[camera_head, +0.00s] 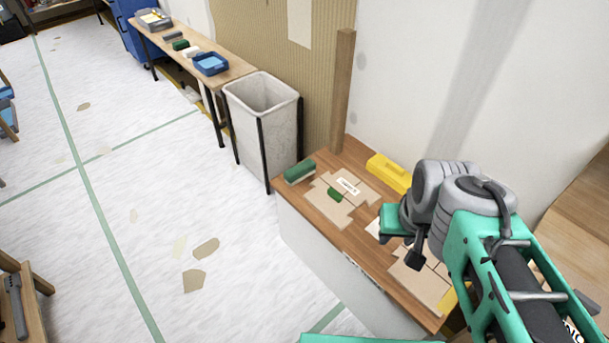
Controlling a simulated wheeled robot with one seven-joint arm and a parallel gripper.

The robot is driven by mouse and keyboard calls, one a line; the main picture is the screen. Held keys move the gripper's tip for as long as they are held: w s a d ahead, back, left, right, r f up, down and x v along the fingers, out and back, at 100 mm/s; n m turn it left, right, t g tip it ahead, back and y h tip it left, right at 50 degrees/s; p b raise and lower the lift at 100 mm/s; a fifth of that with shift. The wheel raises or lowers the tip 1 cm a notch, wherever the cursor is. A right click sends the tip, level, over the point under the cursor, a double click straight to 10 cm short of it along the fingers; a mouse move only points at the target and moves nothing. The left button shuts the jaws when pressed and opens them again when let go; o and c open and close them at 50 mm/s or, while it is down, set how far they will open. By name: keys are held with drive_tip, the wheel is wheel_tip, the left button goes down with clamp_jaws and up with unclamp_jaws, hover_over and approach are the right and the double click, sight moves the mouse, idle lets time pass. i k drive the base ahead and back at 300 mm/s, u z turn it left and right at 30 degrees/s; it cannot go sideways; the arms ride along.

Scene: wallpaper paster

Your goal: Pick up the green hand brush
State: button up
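A green hand brush (299,171), with a green top and paler underside, lies at the near left corner of the wooden bench top (375,213). A smaller green block (335,194) lies on the cardboard pieces to its right; I cannot tell exactly what it is. My gripper (413,259) is over the right part of the bench, well to the right of the brush and apart from it. My wrist hides part of the bench. The fingers are too small and dark to show whether they are open or shut.
A yellow box (389,172) lies by the wall, and a wooden post (343,88) rises at the bench's back. A grey bin (263,120) stands left of the bench. A long table (235,67) beyond holds a blue tray (210,63) and another green item (181,44). The floor at left is mostly clear.

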sight(294, 174)
drive_tip(key=z, duration=0.25)
drive_tip(key=k, duration=0.35)
drive_tip(key=u, duration=1.6)
drive_tip(key=i, duration=0.85)
drive_tip(key=u, duration=0.7)
drive_tip(key=i, duration=1)
drive_tip(key=z, duration=0.6)
drive_tip(key=i, duration=0.9)
drive_tip(key=z, duration=1.1)
drive_tip(key=i, duration=0.25)
drive_tip(key=z, duration=0.2)
